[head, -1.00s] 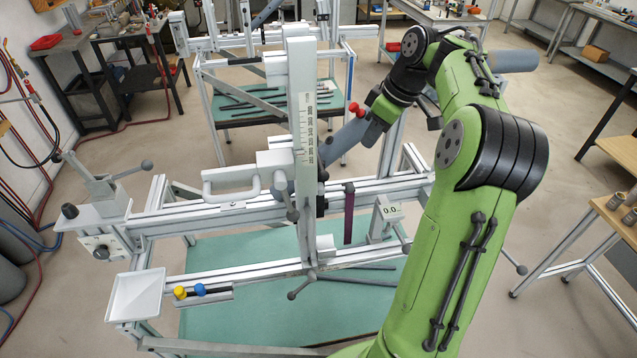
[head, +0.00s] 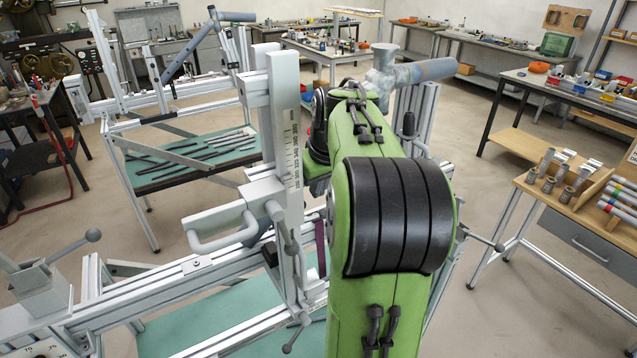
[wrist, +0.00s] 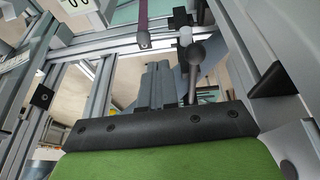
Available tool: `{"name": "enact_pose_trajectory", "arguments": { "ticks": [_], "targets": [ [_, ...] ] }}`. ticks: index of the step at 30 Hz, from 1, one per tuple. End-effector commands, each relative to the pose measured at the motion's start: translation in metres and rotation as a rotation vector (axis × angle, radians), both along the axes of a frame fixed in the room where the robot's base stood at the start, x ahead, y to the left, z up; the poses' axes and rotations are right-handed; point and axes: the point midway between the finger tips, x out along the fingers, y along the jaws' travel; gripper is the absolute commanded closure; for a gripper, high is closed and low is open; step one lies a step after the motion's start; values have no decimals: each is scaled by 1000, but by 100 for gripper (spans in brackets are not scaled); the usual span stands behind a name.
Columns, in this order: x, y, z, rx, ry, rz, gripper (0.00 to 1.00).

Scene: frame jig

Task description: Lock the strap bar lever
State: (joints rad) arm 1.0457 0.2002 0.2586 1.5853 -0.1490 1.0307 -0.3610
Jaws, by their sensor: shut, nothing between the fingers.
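A purple strap (head: 320,248) hangs beside the jig's upright in the head view, mostly hidden by my arm. It also shows at the top of the wrist view (wrist: 142,22). Right of it in the wrist view is a lever with a dark ball end (wrist: 195,55); I cannot tell whether this is the strap bar lever or whether it is locked. My gripper (wrist: 160,85) is shut and empty, its grey fingers pointing towards the rails, just left of that lever in the picture. In the head view my gripper is hidden behind my green arm.
The jig's tall upright with a scale (head: 285,130) stands close left of my arm. A ball-ended lever (head: 283,228) and a bent handle (head: 222,235) project from it. Silver rails (head: 150,290) run across below. Open floor (head: 480,145) lies to the right.

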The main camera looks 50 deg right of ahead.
Motion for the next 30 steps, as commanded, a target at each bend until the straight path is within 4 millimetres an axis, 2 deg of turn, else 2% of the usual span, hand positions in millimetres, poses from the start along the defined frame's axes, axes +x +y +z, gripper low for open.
{"name": "enact_pose_trajectory", "arguments": {
  "ticks": [1,6,12,30],
  "targets": [
    [3,-1,-14,3,3,0,100],
    [12,-7,-47,3,3,-2,100],
    [14,-11,-70,2,2,0,100],
    [14,-14,-72,34,-10,-1,100]
  ]
}}
